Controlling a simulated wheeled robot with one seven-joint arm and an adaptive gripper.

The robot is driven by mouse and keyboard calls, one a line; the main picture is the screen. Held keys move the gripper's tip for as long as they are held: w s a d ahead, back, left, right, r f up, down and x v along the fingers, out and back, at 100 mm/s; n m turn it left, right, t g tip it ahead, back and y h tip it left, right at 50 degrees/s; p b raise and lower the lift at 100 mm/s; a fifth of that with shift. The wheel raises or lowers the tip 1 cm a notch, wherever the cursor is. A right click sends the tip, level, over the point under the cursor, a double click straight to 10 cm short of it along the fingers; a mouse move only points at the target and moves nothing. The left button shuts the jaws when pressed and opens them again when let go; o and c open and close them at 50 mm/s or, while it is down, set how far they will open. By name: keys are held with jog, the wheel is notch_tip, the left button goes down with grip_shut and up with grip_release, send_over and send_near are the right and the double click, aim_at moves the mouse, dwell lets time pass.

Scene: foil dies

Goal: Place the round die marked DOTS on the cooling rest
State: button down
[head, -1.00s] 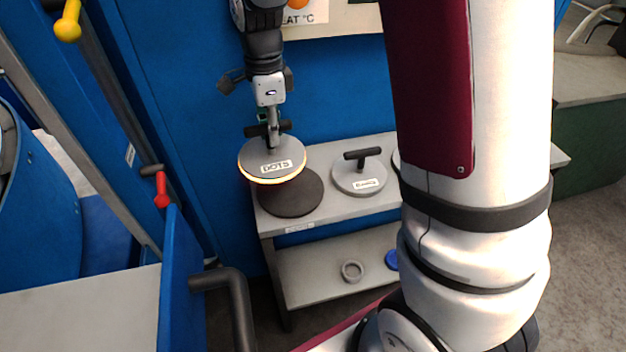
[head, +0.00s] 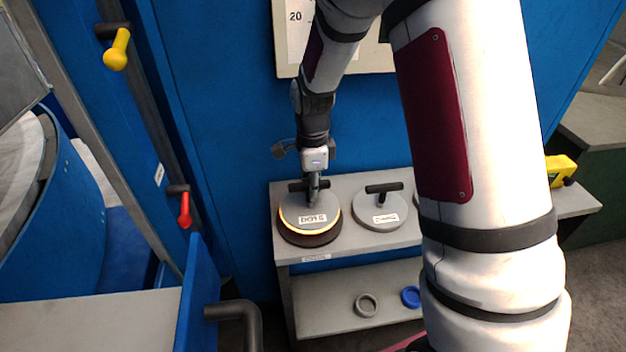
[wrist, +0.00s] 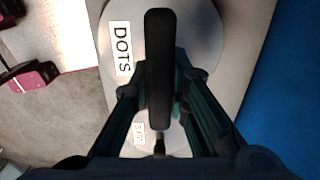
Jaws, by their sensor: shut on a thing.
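The round grey die marked DOTS (head: 296,217) has a glowing orange rim and a black bar handle. It is level over a dark round pad (head: 310,240) at the left end of the grey bench, apparently the cooling rest. Only the pad's front edge shows; I cannot tell whether the die touches it. My gripper (head: 313,186) is shut on the die's handle. In the wrist view, the handle (wrist: 158,50) stands between the fingers of my gripper (wrist: 158,92), and the DOTS label (wrist: 122,48) is beside it.
A second grey die (head: 375,214) with a black handle and an unreadable label sits close at right. A grey ring (head: 366,304) and a blue ring (head: 410,296) lie on the lower shelf. A blue wall stands behind the bench. A yellow object (head: 560,169) is far right.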

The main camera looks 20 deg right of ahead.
jog(key=shift+f, duration=1)
jog(key=shift+f, duration=0.15)
jog(key=c, duration=1.6)
grip_release()
jog(key=shift+o, duration=0.2)
notch_tip(320, 180, up, 12)
jog(key=shift+r+b, duration=0.15)
jog(key=shift+b, duration=0.55)
